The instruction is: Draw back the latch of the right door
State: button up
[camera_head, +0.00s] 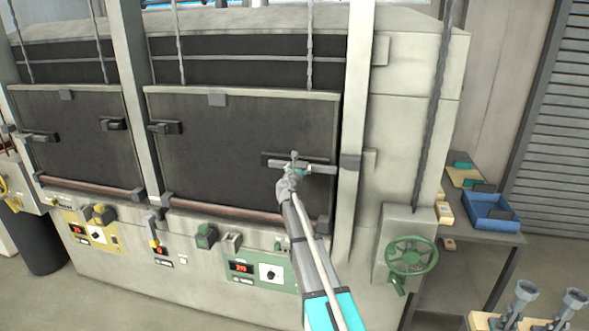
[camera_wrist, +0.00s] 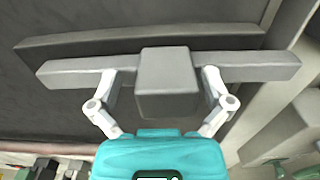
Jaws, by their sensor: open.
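The right door (camera_head: 245,150) is a dark panel in the pale furnace front, and it appears closed. Its right-hand latch is a grey horizontal bar (camera_head: 322,168) on a dark backing plate, near the door's right edge. In the wrist view the bar (camera_wrist: 265,67) runs across the picture with a square grey knob (camera_wrist: 167,85) at its middle. My gripper (camera_head: 293,168) is at the latch; in the wrist view its open fingers (camera_wrist: 160,80) stand on either side of the knob, with gaps showing. Whether the bar's end sits in the grey catch (camera_head: 350,161) on the post is unclear.
Another latch (camera_head: 165,128) is on the door's left side. A left door (camera_head: 75,140) stands beyond a pale post. Below are a green control panel (camera_head: 262,272) and a green handwheel (camera_head: 411,256). A side table holds a blue tray (camera_head: 492,212). A pale post borders the latch on the right.

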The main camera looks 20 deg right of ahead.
jog(key=v, duration=1.2)
dwell(0.6)
jog(key=s+a+f+m+g+y+b, duration=0.2)
jog(key=s+f+m+g+b, duration=0.7)
jog(key=s+f+m, duration=0.95)
jog(key=s+a+f+m+g+y+b, duration=0.6)
jog(key=s+a+f+m, duration=0.4)
jog(key=s+a+f, duration=0.4)
notch_tip(320, 180, down, 2)
jog(key=s+y+b, duration=0.1)
jog(key=s+y, duration=0.1)
jog(key=shift+s+a+m, duration=0.2)
jog(key=shift+s+m, duration=0.15)
